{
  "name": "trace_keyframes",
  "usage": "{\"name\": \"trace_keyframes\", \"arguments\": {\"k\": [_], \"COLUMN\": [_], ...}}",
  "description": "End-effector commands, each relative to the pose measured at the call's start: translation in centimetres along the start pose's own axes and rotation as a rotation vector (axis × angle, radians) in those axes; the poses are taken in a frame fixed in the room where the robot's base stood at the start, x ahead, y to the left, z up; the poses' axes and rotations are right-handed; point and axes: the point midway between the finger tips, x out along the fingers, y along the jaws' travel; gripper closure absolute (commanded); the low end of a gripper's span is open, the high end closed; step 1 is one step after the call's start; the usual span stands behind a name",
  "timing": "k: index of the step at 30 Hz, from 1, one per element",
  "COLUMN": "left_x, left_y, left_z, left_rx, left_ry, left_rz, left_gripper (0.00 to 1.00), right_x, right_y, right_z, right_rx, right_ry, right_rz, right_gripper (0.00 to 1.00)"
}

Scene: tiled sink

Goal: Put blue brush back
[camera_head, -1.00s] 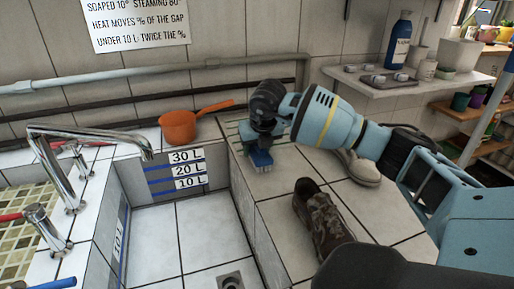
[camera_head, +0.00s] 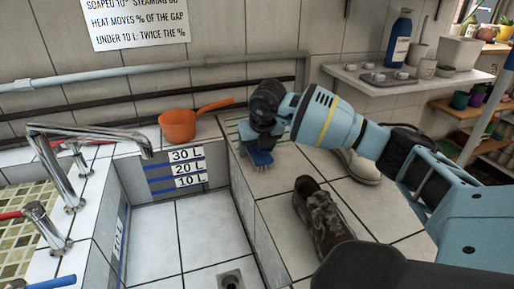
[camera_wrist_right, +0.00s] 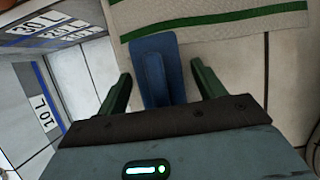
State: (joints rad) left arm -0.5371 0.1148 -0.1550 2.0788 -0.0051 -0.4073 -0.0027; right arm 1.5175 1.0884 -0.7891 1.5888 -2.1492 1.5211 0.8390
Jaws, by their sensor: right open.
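The blue brush (camera_head: 261,158) lies on the tiled ledge at the front edge of a pale mat with green stripes (camera_wrist_right: 220,22). In the right wrist view its blue body (camera_wrist_right: 157,70) sits between my two green fingers, with visible gaps on both sides. My right gripper (camera_wrist_right: 163,85) is open around the brush, pointing down at it. In the head view the right gripper (camera_head: 254,145) and wrist hide part of the brush and mat. My left gripper is in neither view.
A brown shoe (camera_head: 322,212) stands on the ledge in front, and a pale shoe (camera_head: 361,166) sits behind my right arm. An orange saucepan (camera_head: 178,126) is left of the mat. The basin (camera_head: 190,235) is empty. A shelf (camera_head: 400,92) with bottle and cups hangs at right.

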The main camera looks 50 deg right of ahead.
Motion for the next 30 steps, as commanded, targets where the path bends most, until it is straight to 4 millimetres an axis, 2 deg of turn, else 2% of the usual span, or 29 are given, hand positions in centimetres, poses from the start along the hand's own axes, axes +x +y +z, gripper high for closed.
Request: {"name": "trace_keyframes", "arguments": {"k": [5,12,18,24,30], "left_x": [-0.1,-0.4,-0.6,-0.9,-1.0], "left_y": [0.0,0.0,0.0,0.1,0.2], "left_z": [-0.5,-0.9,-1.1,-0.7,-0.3], "left_rx": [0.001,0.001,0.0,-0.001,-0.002], "left_ry": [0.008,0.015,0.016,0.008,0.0], "left_rz": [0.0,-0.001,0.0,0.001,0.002], "left_gripper": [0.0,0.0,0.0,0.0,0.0], "right_x": [-2.1,-7.0,-10.5,-12.3,-12.7], "right_y": [0.0,0.0,0.0,0.0,0.0], "right_z": [0.4,0.4,0.4,0.3,0.3], "right_rx": [0.001,-0.001,0.001,0.001,0.001], "right_ry": [-0.004,-0.006,-0.004,-0.002,-0.001], "right_rz": [0.001,0.002,0.001,0.001,0.0], "right_gripper": [0.31,0.31,0.31,0.31,0.31]}}
